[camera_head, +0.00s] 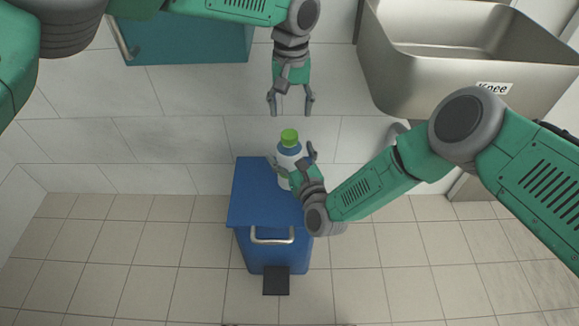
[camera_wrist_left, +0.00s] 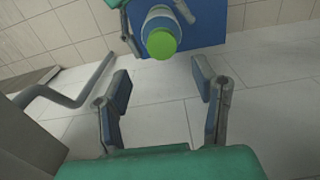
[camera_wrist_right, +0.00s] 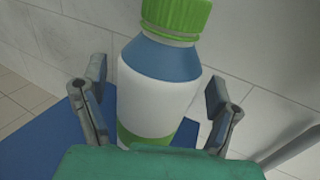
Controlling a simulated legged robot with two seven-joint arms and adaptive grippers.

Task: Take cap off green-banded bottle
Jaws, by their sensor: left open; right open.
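The bottle (camera_head: 287,157) is white with a blue shoulder and a green cap (camera_head: 289,137). It stands upright over the blue bin lid. In the right wrist view the bottle (camera_wrist_right: 158,90) shows a green band (camera_wrist_right: 150,138) low on its body, and the cap (camera_wrist_right: 177,15) is on. My right gripper (camera_head: 296,160) is open around the bottle's body, one finger on each side. My left gripper (camera_head: 290,101) is open and empty above and behind the bottle. In the left wrist view the cap (camera_wrist_left: 161,43) lies beyond its open fingers.
The blue bin (camera_head: 255,205) has a metal handle (camera_head: 272,236) and a black pedal (camera_head: 276,281). A steel sink (camera_head: 400,75) hangs at the back right, and a teal cabinet (camera_head: 185,42) is at the back left. The tiled floor in front is clear.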

